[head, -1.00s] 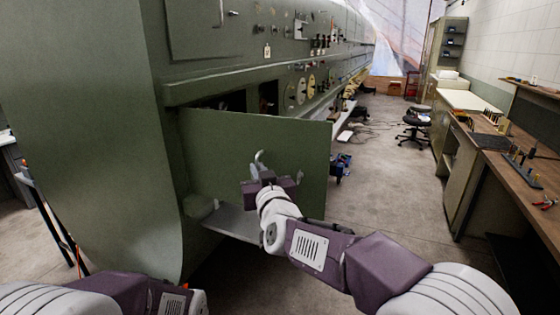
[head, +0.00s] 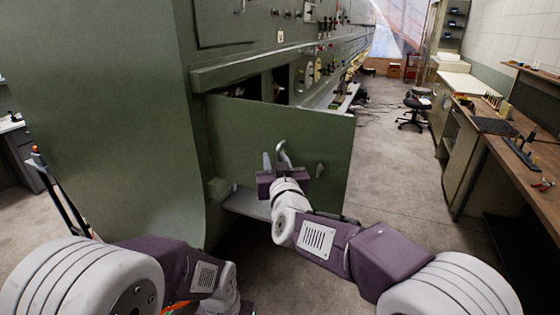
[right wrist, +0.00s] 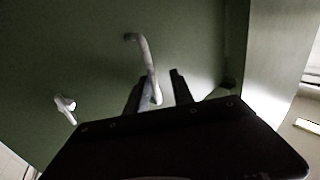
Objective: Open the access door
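My right gripper (head: 275,160) is at the handle. In the right wrist view its two fingers (right wrist: 157,88) are apart, with the lower end of the handle between them, closer to the left finger.
A grey ledge (head: 245,203) is below the door. A workbench (head: 520,180) runs along the right wall, with a black chair (head: 415,108) farther back. The floor (head: 390,170) between door and bench is clear.

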